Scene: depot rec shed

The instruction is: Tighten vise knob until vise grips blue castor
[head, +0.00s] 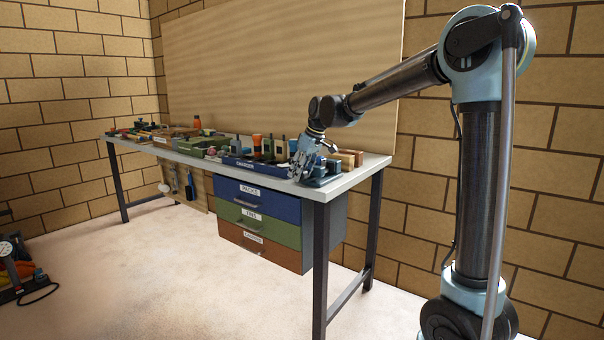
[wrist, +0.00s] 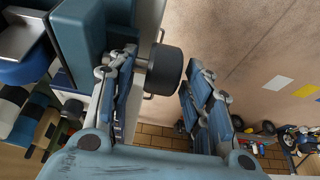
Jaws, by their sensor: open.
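The blue vise (head: 320,181) stands at the right front end of the bench, partly hidden behind my gripper (head: 298,172). In the wrist view, the vise body (wrist: 88,38) fills the upper left. Its black round knob (wrist: 166,69) sticks out on a short metal shaft. My gripper (wrist: 157,70) is open, with its fingers on either side of the knob. The left finger is close to the knob; a gap shows at the right finger. A rounded blue piece by grey metal (wrist: 24,68) at the left edge may be the castor, but it is cut off.
The bench (head: 345,181) carries a blue charger tray (head: 245,163) and several tools and blocks left of and behind the vise. Labelled drawers (head: 258,217) hang below. Open floor (head: 170,270) lies in front. Floor equipment (head: 18,270) stands at far left.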

